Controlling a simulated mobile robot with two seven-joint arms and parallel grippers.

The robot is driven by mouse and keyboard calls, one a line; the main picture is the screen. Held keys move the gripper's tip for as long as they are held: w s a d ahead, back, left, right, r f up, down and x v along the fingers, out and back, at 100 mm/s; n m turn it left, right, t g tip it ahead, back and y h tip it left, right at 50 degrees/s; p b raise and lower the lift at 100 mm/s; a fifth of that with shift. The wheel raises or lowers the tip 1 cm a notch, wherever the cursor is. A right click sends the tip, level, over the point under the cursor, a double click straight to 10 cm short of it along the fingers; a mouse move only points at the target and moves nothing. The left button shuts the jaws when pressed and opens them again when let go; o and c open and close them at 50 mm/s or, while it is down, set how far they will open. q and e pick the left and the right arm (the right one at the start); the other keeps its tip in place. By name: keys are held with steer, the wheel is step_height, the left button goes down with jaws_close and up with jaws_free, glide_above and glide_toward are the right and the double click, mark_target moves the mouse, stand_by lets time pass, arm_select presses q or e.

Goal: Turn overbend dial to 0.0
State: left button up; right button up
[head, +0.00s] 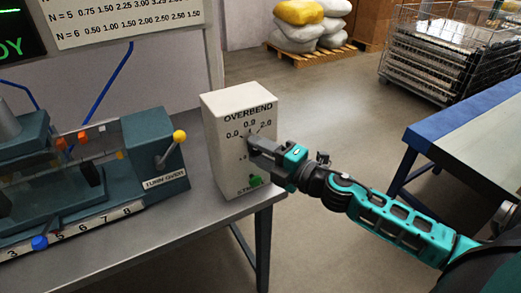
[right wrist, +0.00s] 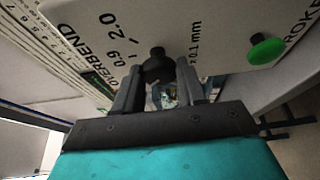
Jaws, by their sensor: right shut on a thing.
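The overbend dial (right wrist: 157,68) is a small black knob on the front of a white box (head: 215,140) labelled OVERBEND. In the head view its scale has 0.0 at the left and 2.0 at the right, and my gripper hides most of the knob. My right gripper (head: 254,144) reaches the box face from the right. In the right wrist view, the two fingers of this gripper (right wrist: 158,82) are shut on the dial, one on each side. I cannot tell where the dial points. My left gripper is not in view.
A green button (head: 255,180) is low on the box face, below my gripper. A teal device with a yellow-knobbed lever (head: 179,136) stands left of the box on the grey table (head: 150,228). A blue-edged table (head: 460,130) is at the right, with open floor between.

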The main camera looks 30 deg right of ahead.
steer(key=o, duration=0.9)
steer(key=shift+o, duration=0.5)
steer(key=shift+s+d+f, duration=0.1)
steer(key=shift+s+d, duration=0.15)
steer(key=shift+s, duration=0.35)
steer(key=b+v, duration=0.2)
steer(key=v, duration=0.9)
steer(key=shift+s, duration=0.3)
